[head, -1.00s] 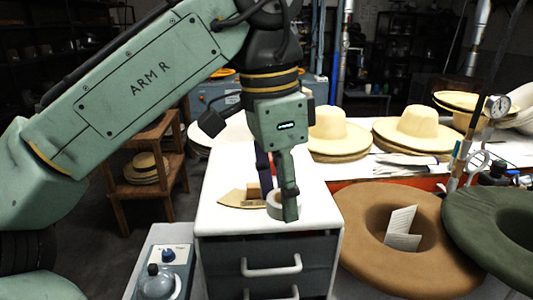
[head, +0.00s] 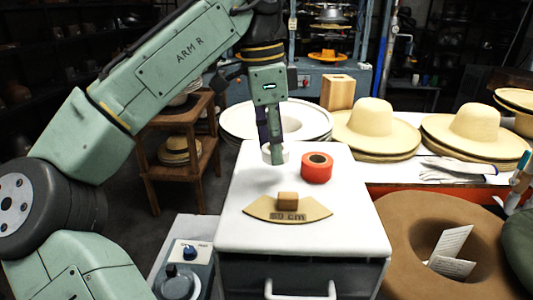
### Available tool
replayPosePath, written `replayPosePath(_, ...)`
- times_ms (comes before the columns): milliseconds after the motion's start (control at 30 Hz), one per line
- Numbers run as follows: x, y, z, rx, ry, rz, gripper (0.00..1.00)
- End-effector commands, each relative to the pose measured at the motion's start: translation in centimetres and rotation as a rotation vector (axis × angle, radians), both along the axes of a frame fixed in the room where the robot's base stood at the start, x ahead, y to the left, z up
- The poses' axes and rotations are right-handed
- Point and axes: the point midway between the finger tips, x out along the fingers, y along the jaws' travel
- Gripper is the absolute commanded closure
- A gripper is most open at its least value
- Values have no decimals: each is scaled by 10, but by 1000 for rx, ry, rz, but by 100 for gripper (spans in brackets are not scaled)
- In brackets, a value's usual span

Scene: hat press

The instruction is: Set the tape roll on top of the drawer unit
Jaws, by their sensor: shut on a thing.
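My gripper (head: 275,155) points down over the back part of the drawer unit's white top (head: 245,225).
A tan curved gauge card (head: 259,209) with a small wooden block (head: 288,199) lies on the drawer unit's top. Straw hats (head: 370,122) stand on the bench behind. A brown felt hat (head: 415,235) is at the right. The top's front corners are clear.

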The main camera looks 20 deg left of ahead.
Motion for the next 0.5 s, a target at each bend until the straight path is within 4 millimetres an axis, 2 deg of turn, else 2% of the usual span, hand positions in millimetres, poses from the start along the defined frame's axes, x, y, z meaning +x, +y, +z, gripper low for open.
replayPosePath(100, 11, 10, -1, -1, 0, 1, 82)
replayPosePath(300, 21, 20, -3, 0, 0, 2, 82)
replayPosePath(500, 21, 20, -38, 2, -1, 0, 83)
